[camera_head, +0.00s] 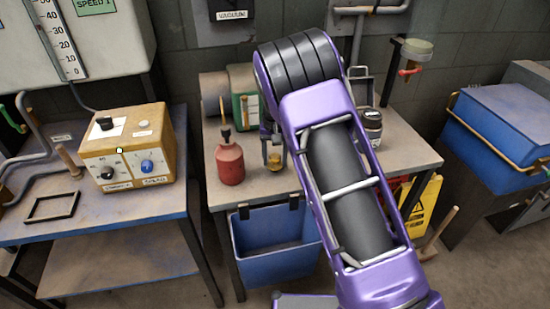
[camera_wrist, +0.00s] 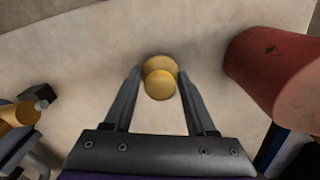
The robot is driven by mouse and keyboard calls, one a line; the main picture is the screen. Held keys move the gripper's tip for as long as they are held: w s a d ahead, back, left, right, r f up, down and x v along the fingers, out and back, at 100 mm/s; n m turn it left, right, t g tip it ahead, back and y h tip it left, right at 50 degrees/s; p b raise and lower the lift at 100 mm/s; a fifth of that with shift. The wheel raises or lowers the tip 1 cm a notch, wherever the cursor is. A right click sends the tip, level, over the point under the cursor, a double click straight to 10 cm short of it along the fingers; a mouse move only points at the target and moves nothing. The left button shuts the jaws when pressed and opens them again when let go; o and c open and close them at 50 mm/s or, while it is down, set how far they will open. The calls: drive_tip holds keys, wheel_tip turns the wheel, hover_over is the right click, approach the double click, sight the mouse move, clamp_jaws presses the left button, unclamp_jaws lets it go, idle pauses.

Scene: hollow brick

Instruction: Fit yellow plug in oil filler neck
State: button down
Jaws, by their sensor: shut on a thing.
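The yellow plug (camera_wrist: 160,85) is between the two fingertips of my gripper (camera_wrist: 159,75) in the wrist view, seen as two overlapping round yellow faces. In the head view the plug (camera_head: 275,161) shows small and low beside my arm, between my gripper's fingers (camera_head: 274,156), near the tabletop. My gripper is shut on it. I cannot tell whether the plug touches the table. I cannot make out the oil filler neck; my arm hides part of the table and the green machine (camera_head: 242,82).
A red oil can (camera_head: 230,164) stands close left of my gripper; it fills the right of the wrist view (camera_wrist: 280,70). A metal jar (camera_head: 371,128) stands to the right on the workbench (camera_head: 405,152). A blue bin (camera_head: 272,245) hangs at the front. A yellow control box (camera_head: 127,150) is on the left table.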

drive_tip(key=shift+f, duration=0.15)
drive_tip(key=shift+c, duration=1)
unclamp_jaws()
